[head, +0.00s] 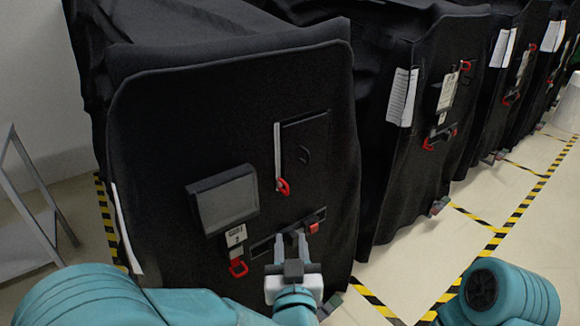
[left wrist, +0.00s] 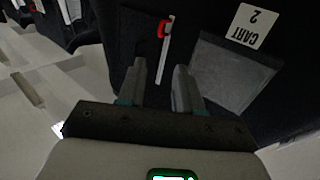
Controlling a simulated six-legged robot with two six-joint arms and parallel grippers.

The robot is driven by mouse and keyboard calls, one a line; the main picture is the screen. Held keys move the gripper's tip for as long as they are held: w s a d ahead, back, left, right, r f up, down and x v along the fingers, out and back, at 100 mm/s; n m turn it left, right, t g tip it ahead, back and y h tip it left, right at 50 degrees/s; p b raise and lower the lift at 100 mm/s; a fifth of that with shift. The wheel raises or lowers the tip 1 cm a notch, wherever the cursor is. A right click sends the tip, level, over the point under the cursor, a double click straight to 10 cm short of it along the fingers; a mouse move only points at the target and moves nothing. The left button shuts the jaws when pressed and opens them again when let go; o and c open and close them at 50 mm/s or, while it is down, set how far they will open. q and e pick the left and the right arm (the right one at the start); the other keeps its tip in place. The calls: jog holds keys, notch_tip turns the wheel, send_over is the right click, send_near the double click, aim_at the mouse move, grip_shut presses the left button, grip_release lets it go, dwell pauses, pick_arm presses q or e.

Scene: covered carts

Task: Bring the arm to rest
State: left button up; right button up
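My left arm comes in from the bottom left in the head view. Its gripper (head: 290,242) is in front of the lower part of the nearest black covered cart (head: 150,130). In the left wrist view the two gripper fingers (left wrist: 160,82) stand apart with nothing between them. The cart's dark cover lies beyond the fingertips. I cannot tell whether they touch it. A teal link of my right arm (head: 505,292) shows at the bottom right of the head view. My right gripper is outside both views.
The nearest cart carries a grey panel (head: 224,200), a red-ended strap (head: 283,186), a red clip (head: 238,267) and a red piece (head: 313,227) beside the gripper. More covered carts (head: 400,170) line up to the right. Clear floor (head: 410,262) has yellow-black tape. A metal rack (head: 28,215) stands left.

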pick_arm(q)
jog(key=w+a+f+n+g+y, duration=0.2)
jog(key=a+f+g+y, duration=0.25)
jog(key=a+f, duration=1.35)
jog(key=s+a+f+g+h, duration=0.25)
jog(key=s+f+g, duration=0.35)
jog(key=f, duration=0.5)
jog(key=s+d+f+g+h, duration=0.3)
jog(key=s+d+f+g, duration=0.1)
jog(key=s, duration=0.5)
jog(key=s+d+f+g+h, duration=0.3)
jog(key=s+d+h, duration=0.1)
jog(key=s, duration=0.5)
notch_tip(320, 180, up, 13)
jog(key=p, duration=1.3)
jog(key=shift+f, duration=0.15)
